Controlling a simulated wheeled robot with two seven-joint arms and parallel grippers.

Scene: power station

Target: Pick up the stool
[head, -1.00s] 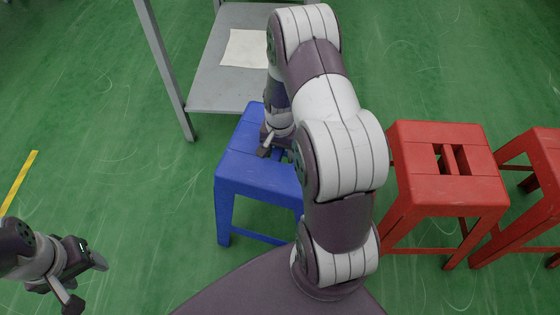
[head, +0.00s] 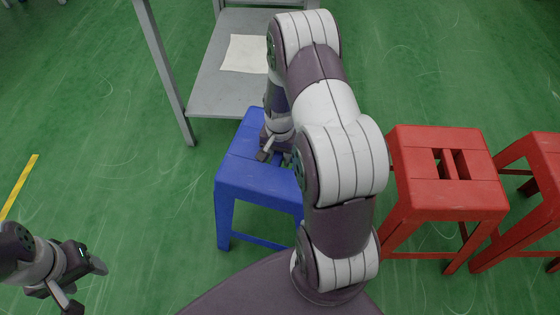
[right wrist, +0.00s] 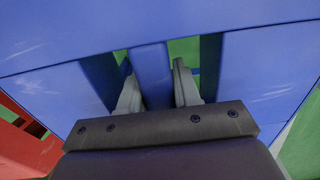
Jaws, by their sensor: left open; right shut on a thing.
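A blue stool (head: 243,175) stands on the green floor in the middle of the head view, partly hidden behind my right arm. My right gripper (head: 277,158) is at the top of its seat. In the right wrist view, the fingers of my right gripper (right wrist: 158,88) go into the two slots of the seat, one on each side of the blue middle bar (right wrist: 151,72), and are shut on it. My left gripper (head: 88,284) is open and empty over the floor at the lower left, away from the stool.
Two red stools (head: 445,195) (head: 550,150) stand to the right of the blue one. A grey metal shelf (head: 215,100) with a pale sheet (head: 246,53) on it stands just behind the blue stool. The floor on the left is clear, with a yellow line (head: 18,188).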

